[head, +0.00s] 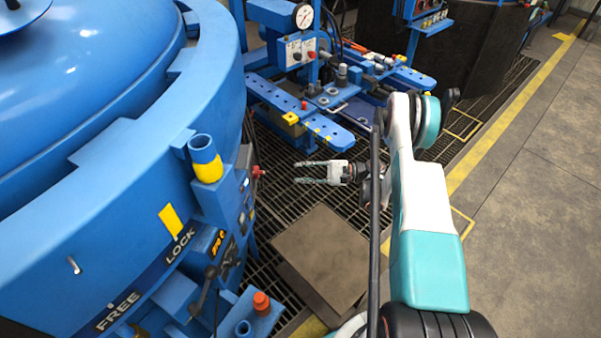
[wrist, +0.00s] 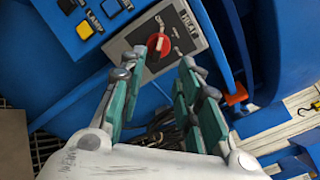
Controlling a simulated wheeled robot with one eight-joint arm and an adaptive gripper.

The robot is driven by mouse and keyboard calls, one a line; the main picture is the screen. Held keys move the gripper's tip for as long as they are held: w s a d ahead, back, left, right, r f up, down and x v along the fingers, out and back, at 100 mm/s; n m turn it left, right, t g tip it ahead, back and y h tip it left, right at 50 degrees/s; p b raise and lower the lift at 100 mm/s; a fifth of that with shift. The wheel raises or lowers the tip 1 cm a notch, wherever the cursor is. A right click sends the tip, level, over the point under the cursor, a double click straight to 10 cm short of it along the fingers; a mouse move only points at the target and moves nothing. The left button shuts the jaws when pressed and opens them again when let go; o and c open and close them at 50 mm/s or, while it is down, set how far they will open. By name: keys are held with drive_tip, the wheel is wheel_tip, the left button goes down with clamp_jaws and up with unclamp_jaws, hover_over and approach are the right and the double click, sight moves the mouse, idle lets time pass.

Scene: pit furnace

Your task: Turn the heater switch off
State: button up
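The heater switch (wrist: 158,43) is a red round knob with a pale bar, on a grey plate marked HEAT in the wrist view. The picture is too small to read its position for certain. My gripper (wrist: 158,66) is open, with one green finger to the left and one to the right below the knob. Nothing is between the fingers, and they look apart from the knob. In the head view my gripper (head: 298,172) points left toward the furnace side, with a gap to it.
A blue panel with a yellow button (wrist: 85,30) adjoins the switch plate. An orange-red part (wrist: 237,95) lies to the right. The big blue furnace (head: 170,120) fills the left of the head view; a blue frame with a gauge (head: 303,17) stands behind my gripper.

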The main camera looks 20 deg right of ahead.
sight(259, 172)
drive_tip(key=shift+w+r, duration=0.1)
drive_tip(key=shift+w, duration=0.05)
clamp_jaws()
drive_tip(key=w+r+n+g+p, duration=0.3)
drive_tip(key=w+r+n+p, duration=0.3)
drive_tip(key=n, duration=1.4)
drive_tip(key=shift+h, duration=0.5)
drive_tip(key=b+x, duration=0.1)
drive_tip(key=x, duration=0.2)
drive_tip(key=w+b+x, duration=0.1)
drive_tip(key=b+x, duration=0.1)
drive_tip(key=x, duration=0.1)
drive_tip(key=r+b+x, duration=0.1)
drive_tip(key=x, duration=0.2)
drive_tip(key=shift+w+a+f, duration=0.1)
drive_tip(key=shift+w+a, duration=0.1)
drive_tip(key=shift+w, duration=0.05)
drive_tip(key=shift+s+a+f+b, duration=0.3)
drive_tip(key=shift+s+f+b, duration=0.45)
drive_tip(key=shift+s+f, duration=0.05)
drive_tip(key=shift+s+a+f, duration=0.25)
drive_tip(key=shift+s+f, duration=0.2)
drive_tip(key=shift+s, duration=0.1)
